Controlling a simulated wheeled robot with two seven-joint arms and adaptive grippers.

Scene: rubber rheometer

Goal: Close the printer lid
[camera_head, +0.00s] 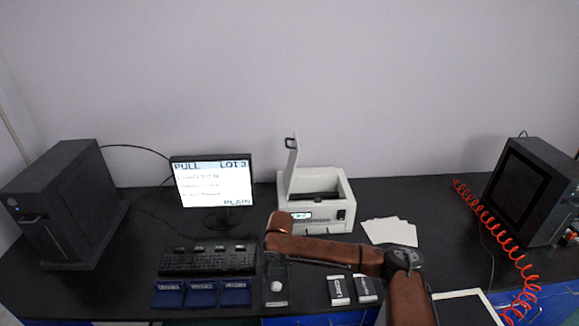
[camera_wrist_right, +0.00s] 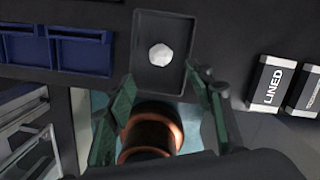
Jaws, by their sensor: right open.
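The white printer (camera_head: 318,215) stands at the back middle of the black table. Its lid (camera_head: 292,170) stands up, open, at the printer's left side, with a dark loop handle (camera_head: 290,143) at its top. The printer's inside is partly visible. My right gripper (camera_head: 275,268) is in front of the printer, lower and to its left, pointing down and apart from the lid. In the right wrist view its two green-grey fingers (camera_wrist_right: 165,105) are spread, with nothing held between them. My left gripper is not in view.
A small dark tray (camera_wrist_right: 144,80) with a white lump (camera_wrist_right: 160,54) lies by my right gripper. Blue bins (camera_head: 202,294), a keyboard (camera_head: 207,261) and a monitor (camera_head: 212,183) are left. White sheets (camera_head: 390,231) and labelled boxes (camera_head: 340,290) lie right.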

